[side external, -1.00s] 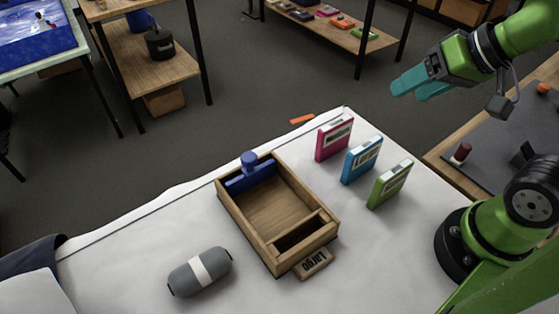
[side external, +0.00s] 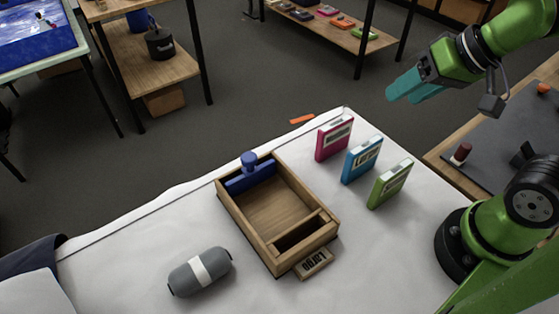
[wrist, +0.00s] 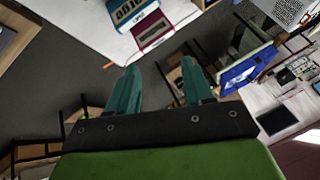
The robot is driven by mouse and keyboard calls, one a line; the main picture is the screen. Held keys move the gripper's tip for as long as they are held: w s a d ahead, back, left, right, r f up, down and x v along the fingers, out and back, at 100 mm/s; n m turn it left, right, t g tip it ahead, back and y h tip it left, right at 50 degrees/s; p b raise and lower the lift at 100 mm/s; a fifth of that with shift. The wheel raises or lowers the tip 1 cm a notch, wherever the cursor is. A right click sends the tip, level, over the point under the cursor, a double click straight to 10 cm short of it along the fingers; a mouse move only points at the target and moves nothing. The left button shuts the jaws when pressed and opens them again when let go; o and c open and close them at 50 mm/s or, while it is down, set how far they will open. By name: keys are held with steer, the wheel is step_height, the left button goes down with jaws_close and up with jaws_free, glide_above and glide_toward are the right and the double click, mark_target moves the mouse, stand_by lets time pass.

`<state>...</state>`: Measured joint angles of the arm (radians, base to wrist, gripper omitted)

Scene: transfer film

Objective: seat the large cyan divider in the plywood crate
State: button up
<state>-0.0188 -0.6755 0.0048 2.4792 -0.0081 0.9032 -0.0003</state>
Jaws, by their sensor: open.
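The cyan divider (side external: 361,160) stands upright on the white table, between a magenta divider (side external: 334,138) and a green divider (side external: 390,184). Its label is small and hard to read. The plywood crate (side external: 322,240) sits left of the dividers, with a "Large" tag (side external: 314,263) at its near end. My gripper (side external: 405,91) is open and empty, up and right of the dividers, well above the table. In the wrist view, the teal fingers (wrist: 160,70) are apart, and the cyan (wrist: 130,14) and magenta (wrist: 152,30) dividers show near the top edge.
A blue block with a knob (side external: 250,172) sits in the crate's far end. A crosswise wall makes a narrow compartment at the near end. A grey roll with a white band (side external: 200,272) lies left of the crate.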

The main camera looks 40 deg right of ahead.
mark_target(366, 145)
steer(key=w+f+n+g, duration=0.1)
steer(key=f+n+g, duration=0.1)
steer(key=f+n, duration=0.2)
steer(key=w+a+f+n+g+h, duration=0.1)
steer(key=f+n, duration=0.3)
steer(key=n, duration=0.6)
steer(key=w+f+n+g+h, duration=0.1)
steer(key=w+f+n+g, duration=0.1)
steer(key=f+n, duration=0.3)
steer(key=shift+w+a+f+n+g, duration=0.15)
steer(key=shift+n+g, duration=0.25)
steer(key=shift+n, duration=0.3)
steer(key=shift+w+a+r+n+g, duration=0.15)
steer(key=shift+n+g, duration=0.25)
steer(key=shift+n, duration=0.3)
steer(key=shift+w+d+f, duration=0.1)
steer(key=shift+d+f, duration=0.05)
steer(key=shift+f, duration=1.35)
steer(key=shift+w+d+f, duration=0.1)
steer(key=shift+d+f, duration=0.05)
steer(key=shift+f, duration=1.35)
jaws_close()
